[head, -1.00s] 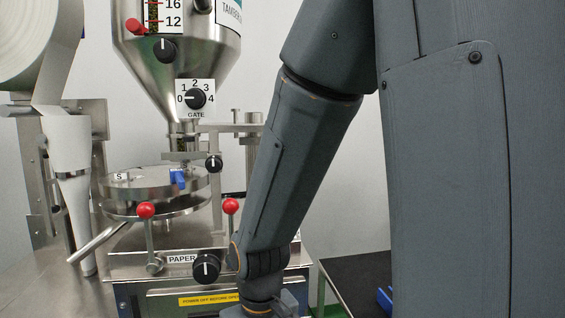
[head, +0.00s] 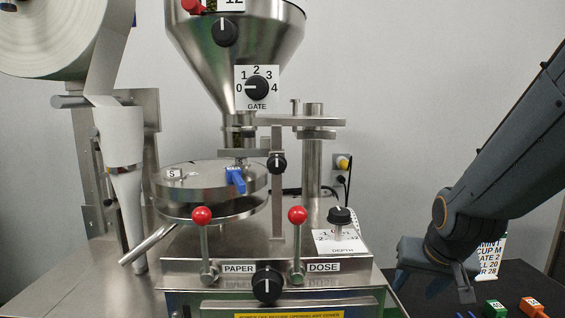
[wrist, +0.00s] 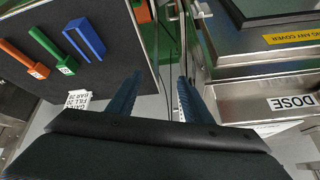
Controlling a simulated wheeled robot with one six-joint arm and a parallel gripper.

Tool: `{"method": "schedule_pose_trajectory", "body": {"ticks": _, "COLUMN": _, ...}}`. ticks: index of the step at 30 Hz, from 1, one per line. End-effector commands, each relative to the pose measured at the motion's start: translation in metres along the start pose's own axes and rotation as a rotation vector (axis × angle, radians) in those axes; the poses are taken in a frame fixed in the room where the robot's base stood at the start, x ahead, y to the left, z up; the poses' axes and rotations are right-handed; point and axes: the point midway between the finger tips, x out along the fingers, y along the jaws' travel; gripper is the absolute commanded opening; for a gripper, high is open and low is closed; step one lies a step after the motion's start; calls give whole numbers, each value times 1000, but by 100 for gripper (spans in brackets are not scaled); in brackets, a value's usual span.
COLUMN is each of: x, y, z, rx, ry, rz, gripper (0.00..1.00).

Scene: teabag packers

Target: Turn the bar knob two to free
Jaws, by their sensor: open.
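Black knobs with white marks show in the head view. One is on the front panel between PAPER and DOSE (head: 267,285), one on the hopper (head: 224,31), and a small one on the post below the hopper (head: 277,163). None has a readable "bar two" or "free" label, so I cannot tell which is bar knob two. The GATE knob (head: 257,88) points to 0. My gripper (head: 432,287) is open and empty, right of the machine and apart from every knob. In the wrist view, its fingers (wrist: 155,88) are spread over the gap between the dark mat and the machine.
Red-balled levers (head: 201,216) (head: 298,216) flank the front knob. A DEPTH knob (head: 339,216) stands at right. Green (wrist: 52,50), orange (wrist: 24,58) and blue (wrist: 85,40) pieces lie on the dark mat (wrist: 110,30). A printed card (head: 489,258) stands behind my gripper.

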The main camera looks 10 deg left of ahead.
Motion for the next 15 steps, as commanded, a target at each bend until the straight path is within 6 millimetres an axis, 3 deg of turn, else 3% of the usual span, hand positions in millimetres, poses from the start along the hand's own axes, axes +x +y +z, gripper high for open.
{"method": "schedule_pose_trajectory", "body": {"ticks": 1, "x": -14, "y": -14, "z": -31, "rx": 35, "ry": 87, "rz": -26, "gripper": 46}}
{"method": "schedule_pose_trajectory", "body": {"ticks": 4, "x": -43, "y": -54, "z": -78, "rx": 159, "ry": 245, "rz": -112, "gripper": 46}}
{"method": "schedule_pose_trajectory", "body": {"ticks": 11, "x": -119, "y": -154, "z": -120, "rx": 542, "ry": 427, "rz": -402, "gripper": 46}}
{"method": "schedule_pose_trajectory", "body": {"ticks": 15, "x": -198, "y": -226, "z": -133, "rx": 873, "ry": 469, "rz": -708, "gripper": 46}}
